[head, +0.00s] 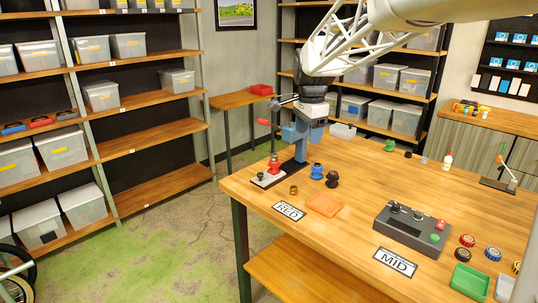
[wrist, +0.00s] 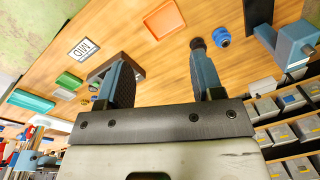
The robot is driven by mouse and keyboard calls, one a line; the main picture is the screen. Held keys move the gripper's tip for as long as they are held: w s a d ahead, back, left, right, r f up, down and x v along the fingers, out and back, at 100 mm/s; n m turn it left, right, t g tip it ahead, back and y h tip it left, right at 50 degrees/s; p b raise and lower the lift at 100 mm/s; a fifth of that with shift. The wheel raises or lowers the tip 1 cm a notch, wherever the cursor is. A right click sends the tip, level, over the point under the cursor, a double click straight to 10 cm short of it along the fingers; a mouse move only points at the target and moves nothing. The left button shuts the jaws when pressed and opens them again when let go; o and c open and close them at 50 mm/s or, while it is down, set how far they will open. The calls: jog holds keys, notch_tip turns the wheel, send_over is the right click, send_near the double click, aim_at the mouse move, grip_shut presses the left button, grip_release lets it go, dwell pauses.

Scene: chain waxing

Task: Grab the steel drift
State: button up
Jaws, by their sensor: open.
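I cannot pick out the steel drift with certainty in either view. A small grey cylinder (head: 423,160) stands toward the back of the workbench in the head view, but it is too small to identify. My gripper (wrist: 160,57) is open, with bare tabletop between its blue-grey fingers. A black knob-shaped piece (wrist: 197,43) shows just past the right fingertip in the wrist view; it also stands on the bench in the head view (head: 332,180). In the head view my gripper hangs above the left part of the bench, overlapping the press.
A press with a red handle (head: 263,122) stands at the bench's left edge. Near it are a blue spool-like piece (head: 317,172) and an orange tray (head: 325,204). A grey control box (head: 412,228) sits mid-bench; a green tray (head: 469,281) and several round tins lie right.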

jog(key=w+a+f+m, duration=0.2)
jog(key=w, duration=0.5)
jog(key=w+a+f+m, duration=0.1)
jog(key=w+a+m, duration=0.15)
jog(key=w, duration=0.55)
jog(key=m+g, duration=0.1)
jog(key=m, duration=0.4)
send_over(274, 154)
notch_tip(274, 154, down, 6)
jog(key=shift+f, duration=0.25)
jog(key=shift+f, duration=0.15)
jog(key=shift+f, duration=3.3)
jog(key=shift+f, duration=2.6)
